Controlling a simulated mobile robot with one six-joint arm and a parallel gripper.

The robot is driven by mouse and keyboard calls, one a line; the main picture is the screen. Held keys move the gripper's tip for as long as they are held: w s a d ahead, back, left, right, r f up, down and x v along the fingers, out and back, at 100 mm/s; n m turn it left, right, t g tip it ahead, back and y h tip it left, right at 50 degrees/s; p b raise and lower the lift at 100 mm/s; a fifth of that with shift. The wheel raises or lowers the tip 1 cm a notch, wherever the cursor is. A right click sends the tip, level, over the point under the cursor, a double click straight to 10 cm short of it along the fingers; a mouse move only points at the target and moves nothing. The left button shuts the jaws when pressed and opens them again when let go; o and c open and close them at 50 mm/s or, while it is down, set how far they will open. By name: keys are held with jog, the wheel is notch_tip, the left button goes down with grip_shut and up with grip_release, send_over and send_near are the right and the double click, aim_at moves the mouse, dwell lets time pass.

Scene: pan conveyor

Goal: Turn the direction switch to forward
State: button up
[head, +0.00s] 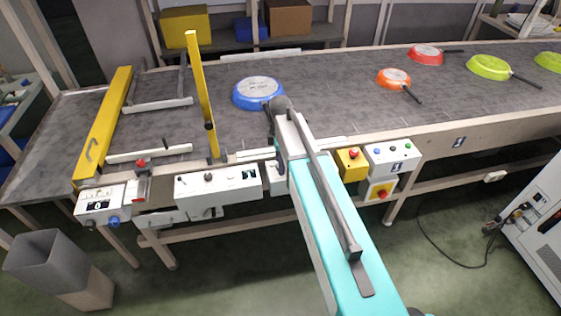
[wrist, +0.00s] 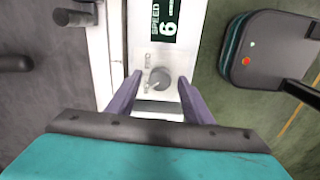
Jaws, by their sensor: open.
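In the wrist view a small grey rotary switch (wrist: 160,78) sits on a white control panel, beside a dark display reading SPEED 6 (wrist: 166,20). Tiny lettering by the switch is too small to read, and I cannot tell which way it is set. My gripper (wrist: 161,84) is open, with one purple finger on each side of the switch. I cannot tell whether the fingers touch it.
The conveyor belt (head: 330,92) carries a blue pan (head: 258,90) behind my arm, and an orange pan (head: 394,77), a red pan (head: 426,54) and green pans farther right. A yellow upright bar (head: 201,90) stands left. Button boxes (head: 392,153) are right of my arm.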

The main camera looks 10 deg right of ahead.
jog(key=c, duration=1.1)
jog(key=shift+o, duration=0.2)
jog(key=shift+m, duration=0.4)
jog(key=m, duration=0.3)
jog(key=shift+b, duration=0.35)
jog(key=m, duration=0.4)
jog(key=shift+m, duration=0.3)
jog(key=m+b, duration=0.1)
jog(key=m, duration=0.7)
jog(key=shift+m, duration=0.4)
